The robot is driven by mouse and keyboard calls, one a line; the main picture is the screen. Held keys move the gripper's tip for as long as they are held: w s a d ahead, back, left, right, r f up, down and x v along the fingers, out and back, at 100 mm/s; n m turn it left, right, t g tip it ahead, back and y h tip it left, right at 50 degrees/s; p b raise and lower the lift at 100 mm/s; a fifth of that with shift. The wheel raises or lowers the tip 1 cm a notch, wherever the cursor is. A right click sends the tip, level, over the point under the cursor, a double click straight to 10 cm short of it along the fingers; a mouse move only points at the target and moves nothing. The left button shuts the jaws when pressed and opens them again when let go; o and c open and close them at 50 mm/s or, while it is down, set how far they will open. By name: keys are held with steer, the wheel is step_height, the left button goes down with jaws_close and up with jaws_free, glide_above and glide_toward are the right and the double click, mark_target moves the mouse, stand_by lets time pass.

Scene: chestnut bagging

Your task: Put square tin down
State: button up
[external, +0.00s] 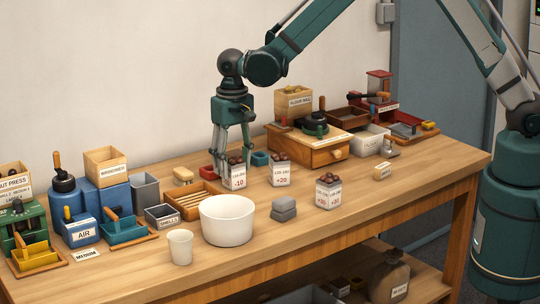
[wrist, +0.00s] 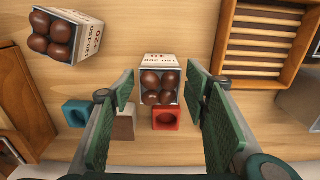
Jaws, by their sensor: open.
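A square white tin of chestnuts marked "-10" (external: 238,183) stands upright on the wooden table, behind the white bowl. My gripper (external: 234,166) is over it, pointing down, with its fingers on either side of the tin. In the wrist view the tin (wrist: 158,59) lies ahead between the spread green finger pads, with gaps on both sides. My gripper (wrist: 160,96) is open and holds nothing. The tin's underside is hidden.
Similar chestnut tins stand to the right, marked "+20" (external: 280,177) and "+30" (external: 328,195). A white bowl (external: 227,232) is in front, and a slatted wooden tray (external: 188,204) is to the left. A red block (wrist: 167,119) lies close by.

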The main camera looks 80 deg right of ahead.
mark_target(235, 165)
step_height(235, 165, up, 11)
stand_by(0.5)
stand_by(0.6)
steer(key=s+a+r+n+t, duration=0.2)
steer(key=s+a+r, duration=0.1)
steer(key=s+r, duration=0.65)
steer(key=s+a+r+n+t, duration=0.1)
steer(key=s+a+r+n, duration=0.15)
steer(key=s+r, duration=0.65)
steer(key=s+a+n+t, duration=0.2)
steer(key=s, duration=1)
steer(key=s+a+n+t, duration=0.2)
steer(key=s+a, duration=0.1)
steer(key=s, duration=0.9)
steer(key=shift+s+a+f, duration=0.15)
steer(key=shift+a+f, duration=0.05)
steer(key=shift+f, duration=0.25)
